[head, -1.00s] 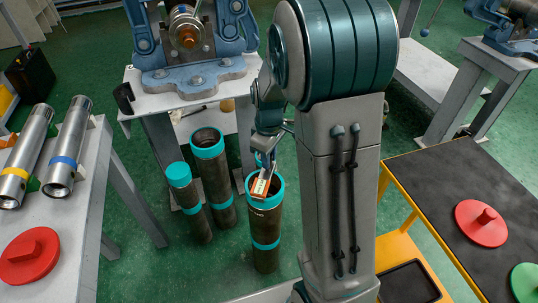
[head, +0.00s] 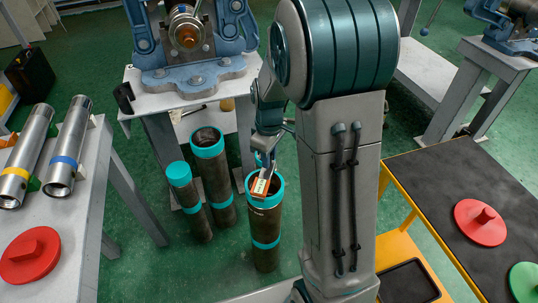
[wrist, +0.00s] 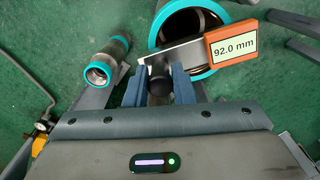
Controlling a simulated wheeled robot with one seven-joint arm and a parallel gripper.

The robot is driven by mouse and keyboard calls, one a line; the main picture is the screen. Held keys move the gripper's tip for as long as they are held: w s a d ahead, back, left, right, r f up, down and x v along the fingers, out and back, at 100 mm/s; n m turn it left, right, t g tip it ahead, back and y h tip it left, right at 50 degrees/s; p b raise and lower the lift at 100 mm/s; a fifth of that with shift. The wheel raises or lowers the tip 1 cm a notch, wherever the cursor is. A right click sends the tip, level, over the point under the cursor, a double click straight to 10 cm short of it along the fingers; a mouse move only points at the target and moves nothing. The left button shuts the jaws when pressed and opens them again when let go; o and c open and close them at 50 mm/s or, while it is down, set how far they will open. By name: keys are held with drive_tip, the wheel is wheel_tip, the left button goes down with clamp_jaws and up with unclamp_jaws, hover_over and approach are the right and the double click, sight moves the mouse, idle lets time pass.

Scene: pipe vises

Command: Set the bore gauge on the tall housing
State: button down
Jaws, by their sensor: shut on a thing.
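The bore gauge is an orange block (head: 260,186) with a pale display on a grey plate. In the wrist view its display (wrist: 234,50) reads 92.0 mm. My gripper (wrist: 158,85) is shut on the gauge's dark handle; in the head view the gripper (head: 266,167) is partly hidden by my arm. Three dark pipe housings with teal collars stand upright on the floor. The gauge is at the mouth of the front right housing (head: 266,225). Behind it stands another wide housing (head: 216,180), and a narrower, shorter one (head: 192,208) at left. I cannot tell whether gauge and rim touch.
A vise (head: 190,45) stands on a bench behind the housings. The left table (head: 75,225) holds two silver pipes and a red cap (head: 30,255). The right black-topped table (head: 430,165) holds a red cap (head: 480,222) and a green cap (head: 525,282).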

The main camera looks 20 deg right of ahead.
drive_tip(key=shift+f, duration=0.35)
idle(0.5)
drive_tip(key=c, duration=1.1)
unclamp_jaws()
drive_tip(key=shift+c, duration=0.2)
drive_tip(key=shift+r, duration=0.1)
drive_tip(key=shift+r+p, duration=2.6)
drive_tip(key=shift+r, duration=0.8)
